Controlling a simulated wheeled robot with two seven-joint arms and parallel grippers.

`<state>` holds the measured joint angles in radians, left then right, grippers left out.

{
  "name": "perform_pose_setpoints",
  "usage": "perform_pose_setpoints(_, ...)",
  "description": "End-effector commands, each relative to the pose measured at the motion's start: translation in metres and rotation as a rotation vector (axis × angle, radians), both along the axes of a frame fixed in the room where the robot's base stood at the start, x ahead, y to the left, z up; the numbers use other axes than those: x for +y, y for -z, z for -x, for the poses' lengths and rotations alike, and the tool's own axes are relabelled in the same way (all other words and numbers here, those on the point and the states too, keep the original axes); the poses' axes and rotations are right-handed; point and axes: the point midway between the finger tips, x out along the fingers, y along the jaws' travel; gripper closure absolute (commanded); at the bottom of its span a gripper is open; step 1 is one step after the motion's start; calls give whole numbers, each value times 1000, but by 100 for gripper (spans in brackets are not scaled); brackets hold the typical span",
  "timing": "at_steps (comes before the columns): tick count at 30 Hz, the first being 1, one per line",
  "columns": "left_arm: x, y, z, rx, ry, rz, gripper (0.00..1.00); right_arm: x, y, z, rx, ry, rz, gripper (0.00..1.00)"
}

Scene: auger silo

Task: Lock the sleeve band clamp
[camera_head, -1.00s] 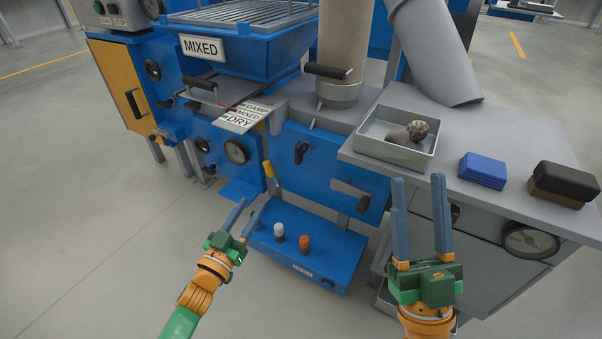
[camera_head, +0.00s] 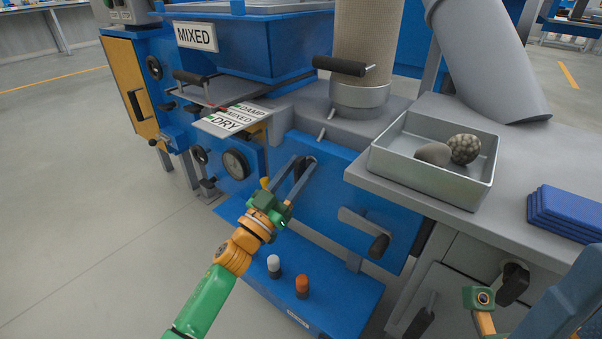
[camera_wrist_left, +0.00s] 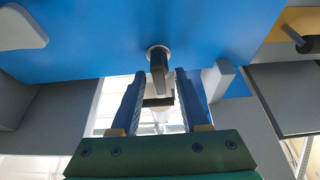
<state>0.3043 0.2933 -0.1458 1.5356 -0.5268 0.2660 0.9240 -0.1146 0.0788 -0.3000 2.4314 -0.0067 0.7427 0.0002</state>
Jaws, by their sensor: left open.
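The beige sleeve (camera_head: 367,42) stands on the machine, with a grey metal band (camera_head: 360,95) round its lower end. A black-handled lever (camera_head: 340,66) lies across the front of the sleeve above the band. My left gripper (camera_head: 305,163) is below it at the blue front panel, open, with its fingers on either side of a black turn handle (camera_wrist_left: 158,68). In the left wrist view the handle sits between the fingers (camera_wrist_left: 160,78); contact is unclear. Part of my right gripper (camera_head: 560,310) shows at the bottom right; its fingertips are not clear.
A grey tray (camera_head: 378,165) with two stone-like lumps stands on the right worktop, beside blue pads (camera_head: 565,213). A crank with a black grip (camera_head: 379,245) juts from the blue panel. White and orange knobs (camera_head: 302,286) stand on the blue base. Floor at left is clear.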

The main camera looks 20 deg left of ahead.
Motion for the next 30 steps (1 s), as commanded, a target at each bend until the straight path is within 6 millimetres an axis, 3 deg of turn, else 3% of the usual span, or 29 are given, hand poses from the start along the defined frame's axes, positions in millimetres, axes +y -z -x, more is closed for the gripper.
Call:
perform_pose_setpoints(8, -1, -2, -4, 1, -1, -1, 55, 0, 0, 0, -5, -1, -3, 50)
perform_pose_setpoints(13, -1, -2, -4, 1, -1, 0, 100, 0, 0, 0, -4, -1, -3, 50)
perform_pose_setpoints(23, -1, -2, -4, -6, 0, -18, 100, 0, 0, 0, -3, -1, -2, 50)
perform_pose_setpoints(30, -2, -2, -4, -44, -1, -131, 100, 0, -4, -1, 5, 1, 1, 50)
